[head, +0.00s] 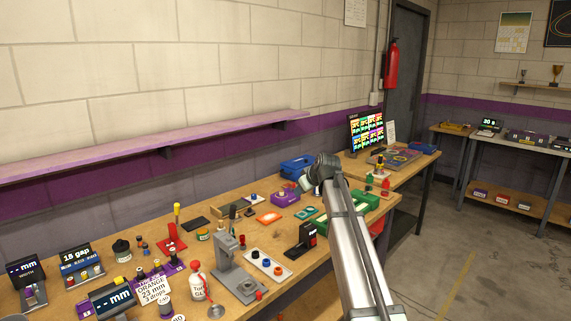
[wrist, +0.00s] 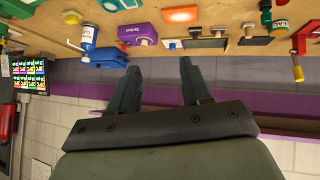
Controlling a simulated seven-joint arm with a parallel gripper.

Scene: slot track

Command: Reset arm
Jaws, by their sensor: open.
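My gripper (wrist: 158,88) shows in the wrist view with its two dark fingers apart and nothing between them. The wrist view is upside down, with the bench at the top and the wall below. In the head view my arm (head: 355,250) rises from the bottom right and bends over at its top, above the bench (head: 325,262). The fingers cannot be made out clearly in the head view.
A purple box (head: 285,197), blue trays (head: 297,167) and a green tray (head: 362,203) lie near the arm. A grey press (head: 235,270), a glue bottle (head: 197,282) and small parts crowd the bench. A purple shelf (head: 150,150) runs along the wall. Open floor (head: 470,240) lies right.

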